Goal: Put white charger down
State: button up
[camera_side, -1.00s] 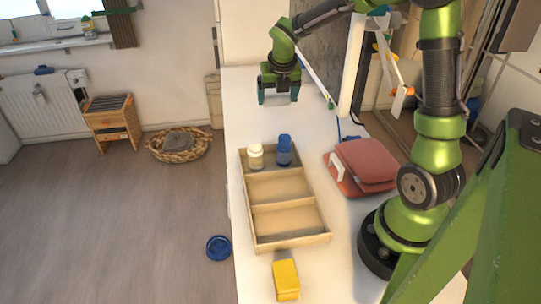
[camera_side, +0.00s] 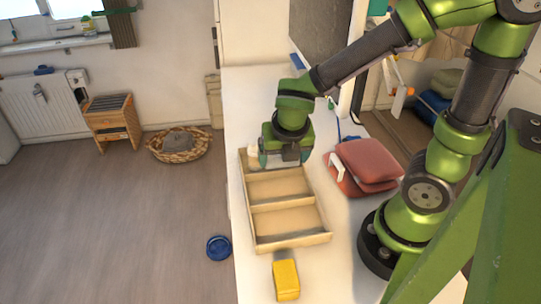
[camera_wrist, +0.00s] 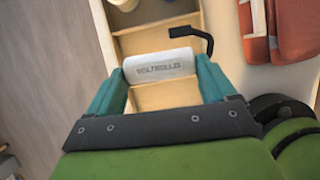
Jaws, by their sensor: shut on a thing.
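The white charger (camera_wrist: 160,67) is a rounded, lettered block with a short black cord bent at its right end. My gripper (camera_wrist: 163,80) is shut on it, with one teal finger at each end. In the side view my gripper (camera_side: 285,162) points down over the far part of the wooden tray (camera_side: 290,243), and the charger cannot be made out there. The tray's divided compartments (camera_wrist: 158,40) show beneath and around the charger in the wrist view. I cannot tell how high the charger is above the tray floor.
A white bottle (camera_side: 253,156) stands in the far left of the tray, partly hidden. A folded red case (camera_side: 367,163) lies right of the tray. A yellow box (camera_side: 286,280) stands in front. The near tray compartments look empty. A blue dish (camera_side: 218,248) is on the floor.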

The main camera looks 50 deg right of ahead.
send_near(280, 194)
jog(key=shift+x, duration=2.6)
jog(key=shift+f, duration=0.15)
jog(key=o, duration=0.9)
